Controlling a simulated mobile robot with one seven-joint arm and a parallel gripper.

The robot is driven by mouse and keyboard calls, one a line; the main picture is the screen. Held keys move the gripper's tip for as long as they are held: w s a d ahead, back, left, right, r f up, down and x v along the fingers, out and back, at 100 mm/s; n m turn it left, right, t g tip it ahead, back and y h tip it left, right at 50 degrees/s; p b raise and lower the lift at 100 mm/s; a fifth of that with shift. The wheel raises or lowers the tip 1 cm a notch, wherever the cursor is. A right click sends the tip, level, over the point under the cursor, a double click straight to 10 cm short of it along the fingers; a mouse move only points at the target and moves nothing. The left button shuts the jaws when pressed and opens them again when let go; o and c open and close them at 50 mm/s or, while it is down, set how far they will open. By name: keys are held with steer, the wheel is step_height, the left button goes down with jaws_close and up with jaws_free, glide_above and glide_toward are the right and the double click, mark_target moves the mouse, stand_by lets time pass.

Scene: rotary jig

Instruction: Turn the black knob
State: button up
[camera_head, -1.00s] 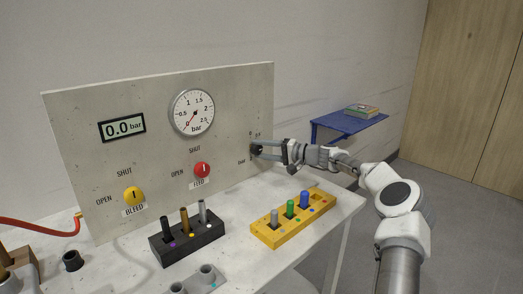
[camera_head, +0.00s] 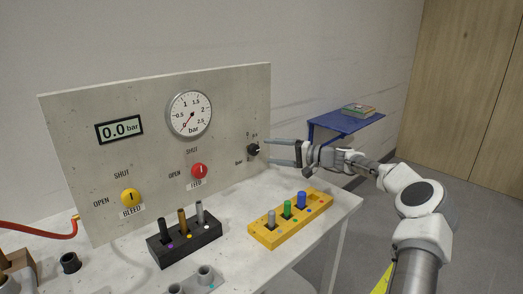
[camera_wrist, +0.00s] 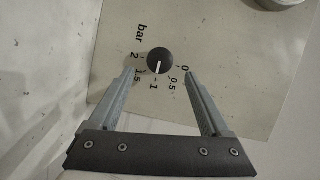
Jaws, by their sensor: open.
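The black knob (camera_head: 253,150) sits at the right end of the upright grey panel (camera_head: 230,100). In the wrist view the knob (camera_wrist: 160,61) shows a white pointer line aimed near the 1 mark of its bar scale, which runs from 0 to 2. My gripper (camera_head: 268,152) is open and empty, just right of the knob and apart from it. In the wrist view its two fingers (camera_wrist: 160,73) point toward the knob, one to either side of it and short of it.
A yellow block (camera_head: 262,237) and a black block (camera_head: 185,247) with pegs stand on the table below.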

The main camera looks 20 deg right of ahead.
steer(key=p+v, duration=0.1)
steer(key=v, duration=1.1)
steer(key=shift+a, duration=0.1)
